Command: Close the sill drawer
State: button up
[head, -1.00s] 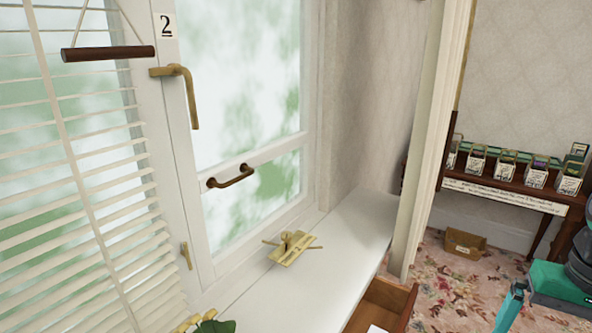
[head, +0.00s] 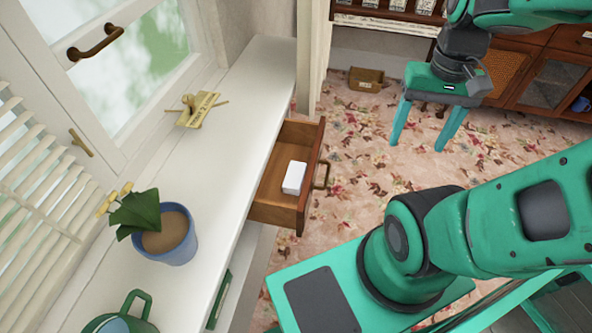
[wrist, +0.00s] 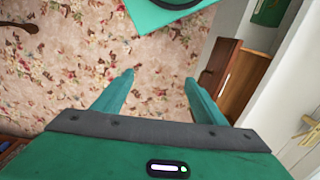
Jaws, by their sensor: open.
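The sill drawer (head: 264,213) is wooden and stands pulled out from under the white window sill (head: 245,92). Its front has a curved brown handle (head: 322,175), and a white block-like thing (head: 294,178) lies inside. My gripper (head: 421,145) is open and empty, above the carpet to the right of the drawer and apart from it. In the wrist view, my gripper's two teal fingers (wrist: 158,92) are spread over the carpet, and the drawer (wrist: 236,85) shows at the right, partly cut by the view of the sill.
A small box (head: 366,79) lies on the carpet. A wooden cabinet (head: 520,75) is at the back right. Carpet beside the drawer is clear.

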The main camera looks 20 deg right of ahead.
aim_at(298, 141)
jog(key=z, duration=0.25)
jog(key=k, duration=0.55)
jog(key=u, duration=0.55)
jog(key=k, duration=0.9)
jog(key=z, duration=0.35)
jog(key=i, duration=0.5)
jog(key=u, duration=0.05)
